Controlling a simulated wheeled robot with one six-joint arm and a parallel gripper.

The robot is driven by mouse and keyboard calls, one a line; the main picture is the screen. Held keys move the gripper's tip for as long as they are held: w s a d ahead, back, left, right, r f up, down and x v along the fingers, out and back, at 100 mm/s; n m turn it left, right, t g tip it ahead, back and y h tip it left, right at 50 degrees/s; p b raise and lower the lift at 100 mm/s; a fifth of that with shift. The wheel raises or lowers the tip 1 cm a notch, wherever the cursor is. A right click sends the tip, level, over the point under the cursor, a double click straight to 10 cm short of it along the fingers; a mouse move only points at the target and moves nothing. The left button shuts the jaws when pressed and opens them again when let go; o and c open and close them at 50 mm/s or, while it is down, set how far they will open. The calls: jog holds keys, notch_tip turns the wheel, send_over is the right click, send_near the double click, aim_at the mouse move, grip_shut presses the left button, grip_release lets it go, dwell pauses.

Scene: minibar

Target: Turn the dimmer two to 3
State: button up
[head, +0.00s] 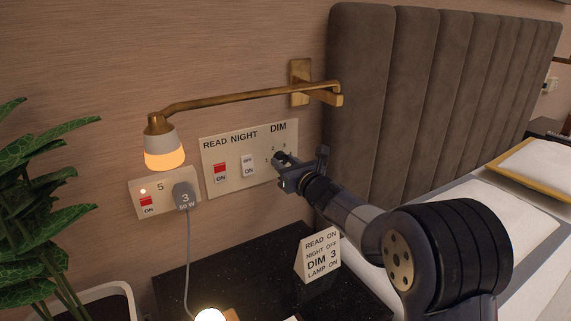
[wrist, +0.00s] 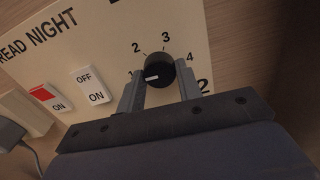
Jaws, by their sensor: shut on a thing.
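The dimmer knob (wrist: 158,68) is a round black dial on the cream wall panel (head: 228,187), under the label DIM. Small numbers 1 to 4 ring it, and a large 2 is printed at its lower right. Its white mark points left, toward 1. My gripper (wrist: 160,76) has one finger on each side of the knob and is shut on it. In the head view my gripper (head: 284,169) reaches the panel's right end and hides most of the knob.
Left of the dimmer are the NIGHT switch (head: 249,165) and red READ switch (head: 220,172). A brass wall lamp (head: 235,96) hangs above. A plug (head: 185,196) sits in the left socket. A card (head: 318,255) reading DIM 3 stands on the dark table (head: 255,258).

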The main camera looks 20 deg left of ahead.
jog(key=shift+m, duration=0.3)
jog(key=m+b, duration=0.1)
jog(key=m, duration=0.3)
jog(key=shift+m, duration=0.4)
jog(key=m+p, duration=0.1)
jog(key=m, duration=0.5)
jog(key=shift+r, duration=0.1)
jog(key=m+p, duration=0.2)
jog(key=m, duration=0.4)
jog(key=shift+m, duration=0.3)
jog(key=m+p, duration=0.2)
jog(key=m, duration=0.3)
jog(key=shift+p, duration=0.4)
jog(key=shift+m, duration=0.4)
jog(key=o, duration=1)
jog(key=shift+c, duration=0.2)
jog(key=shift+s, duration=0.1)
